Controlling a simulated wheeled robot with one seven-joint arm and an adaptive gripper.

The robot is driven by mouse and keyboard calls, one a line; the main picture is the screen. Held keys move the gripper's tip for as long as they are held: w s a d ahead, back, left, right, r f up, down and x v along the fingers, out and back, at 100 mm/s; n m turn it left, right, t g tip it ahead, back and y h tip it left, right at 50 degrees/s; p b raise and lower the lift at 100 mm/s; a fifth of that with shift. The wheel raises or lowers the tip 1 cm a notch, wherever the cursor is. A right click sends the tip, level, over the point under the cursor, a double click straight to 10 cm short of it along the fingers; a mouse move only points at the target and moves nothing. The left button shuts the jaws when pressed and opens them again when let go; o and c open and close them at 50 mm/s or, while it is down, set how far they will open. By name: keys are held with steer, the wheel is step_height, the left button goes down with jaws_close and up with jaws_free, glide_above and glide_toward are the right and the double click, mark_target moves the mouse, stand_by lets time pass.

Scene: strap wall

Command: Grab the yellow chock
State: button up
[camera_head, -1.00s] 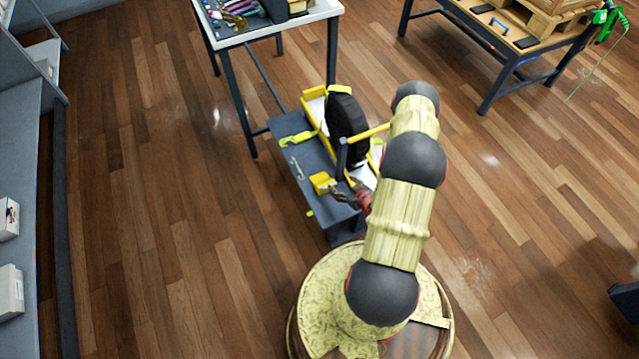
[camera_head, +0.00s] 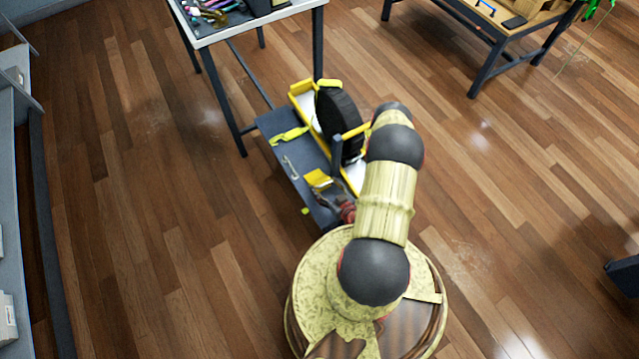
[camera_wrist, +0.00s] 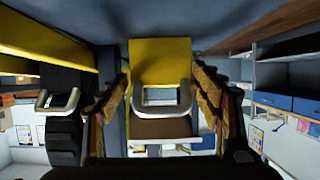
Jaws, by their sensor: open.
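The yellow chock (camera_head: 317,179) lies on the dark low platform (camera_head: 268,124), near its front end and beside the wheel frame. In the wrist view the chock (camera_wrist: 160,62) is in the middle, with a pale grey loop-like part in front of it. My gripper (camera_wrist: 160,103) is open, with one finger to the left and one to the right of the chock's lower part. I cannot tell whether either finger touches it. In the head view my gripper (camera_head: 334,203) is just in front of the chock, partly hidden by my arm.
A black wheel (camera_head: 338,118) stands in a yellow and white frame (camera_head: 301,90) right beside the chock. A yellow strap (camera_head: 289,136) and a metal hook (camera_head: 290,167) lie on the platform. A table (camera_head: 236,38) stands behind. The wooden floor to the left is clear.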

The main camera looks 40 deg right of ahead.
mark_target(319, 179)
steer(key=shift+b+x, duration=0.9)
steer(key=shift+x, duration=1.45)
steer(key=shift+c, duration=0.2)
steer(key=c, duration=1.1)
steer(key=shift+w+r, duration=0.15)
